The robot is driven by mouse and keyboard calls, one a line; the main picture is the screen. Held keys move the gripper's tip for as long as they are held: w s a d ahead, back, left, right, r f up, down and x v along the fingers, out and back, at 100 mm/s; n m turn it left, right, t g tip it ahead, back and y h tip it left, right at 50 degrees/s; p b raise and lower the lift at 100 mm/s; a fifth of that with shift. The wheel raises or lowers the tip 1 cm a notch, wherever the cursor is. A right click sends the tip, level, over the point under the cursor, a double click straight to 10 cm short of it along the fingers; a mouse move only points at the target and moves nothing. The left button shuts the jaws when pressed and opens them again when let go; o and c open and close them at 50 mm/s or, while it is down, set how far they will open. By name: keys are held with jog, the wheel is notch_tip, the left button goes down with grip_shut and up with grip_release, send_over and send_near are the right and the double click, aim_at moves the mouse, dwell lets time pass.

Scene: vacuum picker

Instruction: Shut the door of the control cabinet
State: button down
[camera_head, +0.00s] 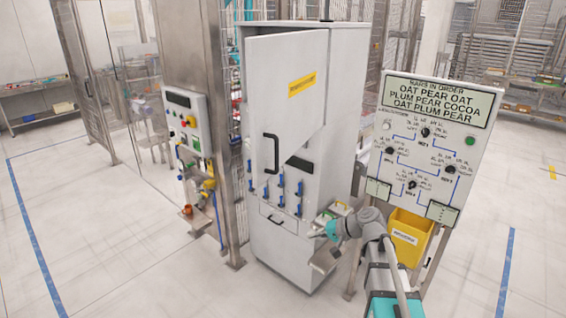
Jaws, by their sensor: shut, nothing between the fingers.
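The control cabinet (342,110) is a tall pale grey box in the middle of the view. Its upper door (287,85) carries a yellow label and stands partly open, with its left edge swung out towards me. A black bar handle (272,153) is on the door's lower left. Below and behind the door's slanted lower edge, a black panel and blue-handled valves (299,198) show on the cabinet front. My gripper (317,234) is shut and empty, low in front of the cabinet's right side, well apart from the door and handle.
A small metal shelf (325,260) sits just below my gripper. A sign board (437,130) with a yellow bin (408,238) stands to the right. A control panel (188,122) on a post stands left. The floor at front left is clear.

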jog(key=w+r+m+t+y+p, duration=0.1)
jog(key=w+r+y+p, duration=0.1)
jog(key=w+r, duration=0.2)
jog(key=w+d+r+m+t+y+p, duration=0.1)
jog(key=w+r+t+y+p, duration=0.1)
jog(key=r, duration=0.8)
jog(key=shift+w+d+r+y, duration=0.25)
jog(key=shift+w+y, duration=0.35)
jog(key=shift+w, duration=0.35)
jog(key=shift+a, duration=0.1)
jog(key=x, duration=1.3)
jog(key=shift+w+a, duration=0.25)
jog(key=shift+w, duration=0.1)
jog(key=shift+r, duration=0.1)
